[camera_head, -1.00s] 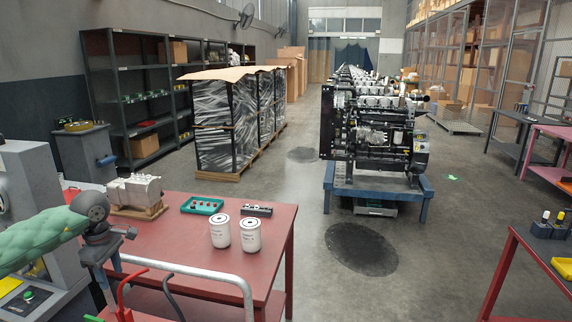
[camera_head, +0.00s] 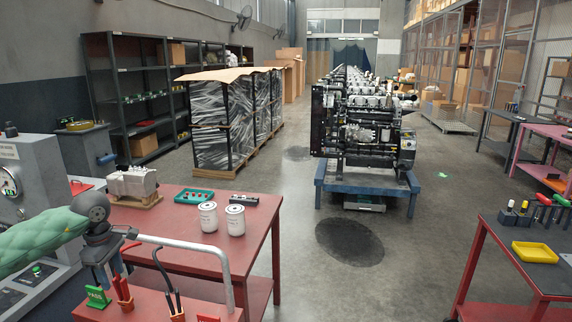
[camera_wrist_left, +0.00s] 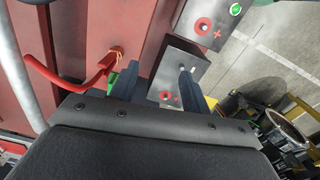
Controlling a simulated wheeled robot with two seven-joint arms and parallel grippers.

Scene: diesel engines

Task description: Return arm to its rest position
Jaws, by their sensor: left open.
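My left arm, in a green padded sleeve (camera_head: 45,240), comes in from the left in the head view. Its gripper (camera_head: 104,275) points down over the red cart (camera_head: 150,304) in front of the red table. In the left wrist view the two dark fingers of the left gripper (camera_wrist_left: 158,86) stand apart with nothing held between them. My right arm and gripper are not in view.
The red table (camera_head: 180,245) holds two white filters (camera_head: 208,217), a teal tray (camera_head: 199,196) and a metal part (camera_head: 132,182). The cart's pale handle (camera_head: 190,246) rises close to the gripper. An engine (camera_head: 365,130) stands on a blue stand. Floor at centre right is clear.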

